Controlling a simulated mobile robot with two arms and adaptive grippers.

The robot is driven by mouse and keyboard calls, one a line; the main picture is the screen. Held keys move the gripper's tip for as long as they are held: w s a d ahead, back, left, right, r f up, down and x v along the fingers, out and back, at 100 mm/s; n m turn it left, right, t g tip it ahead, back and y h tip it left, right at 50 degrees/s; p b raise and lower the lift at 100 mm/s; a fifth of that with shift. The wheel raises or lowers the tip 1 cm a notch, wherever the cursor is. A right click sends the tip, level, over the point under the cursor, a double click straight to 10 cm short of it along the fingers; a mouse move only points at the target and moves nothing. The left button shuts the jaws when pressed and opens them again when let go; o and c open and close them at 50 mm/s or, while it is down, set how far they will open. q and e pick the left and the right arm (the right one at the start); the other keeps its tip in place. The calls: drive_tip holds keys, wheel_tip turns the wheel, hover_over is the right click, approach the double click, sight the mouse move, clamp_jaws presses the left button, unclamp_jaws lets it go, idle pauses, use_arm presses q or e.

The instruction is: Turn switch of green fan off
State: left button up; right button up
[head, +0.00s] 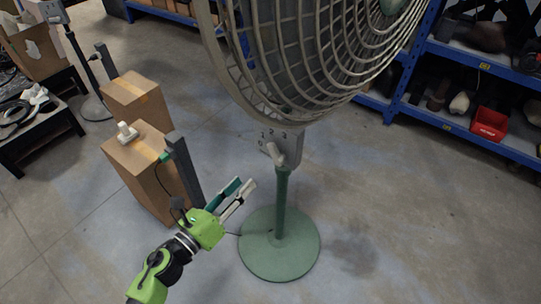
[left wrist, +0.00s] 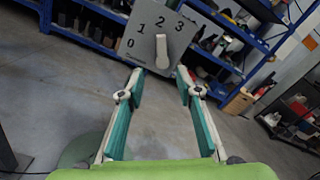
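The green fan has a wire cage (head: 300,50), a green pole (head: 281,205) and a round green base (head: 279,244). A grey switch box (head: 290,146) sits on the pole under the cage. Its pale knob (head: 274,154) also shows in the left wrist view (left wrist: 162,52), below the numbers 0, 1, 2, 3; its upper end lies nearest the 2. My left gripper (head: 245,182) is open and empty, left of and below the box. In the left wrist view its fingertips (left wrist: 159,74) show either side of and just below the knob, apparently not touching it. My right gripper is not in view.
Cardboard boxes (head: 146,168) with a white plug on top and a dark post (head: 184,170) stand left of my left gripper. Blue shelves (head: 480,65) with a red bin (head: 490,123) stand behind at right. The floor right of the base is clear.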

sight(272, 154)
use_arm(q)
drive_tip(key=x, duration=1.3)
drive_tip(key=shift+w+d+r+p, duration=0.15)
drive_tip(key=shift+w+d+p, duration=0.1)
drive_tip(key=shift+d+p, duration=0.1)
clamp_jaws()
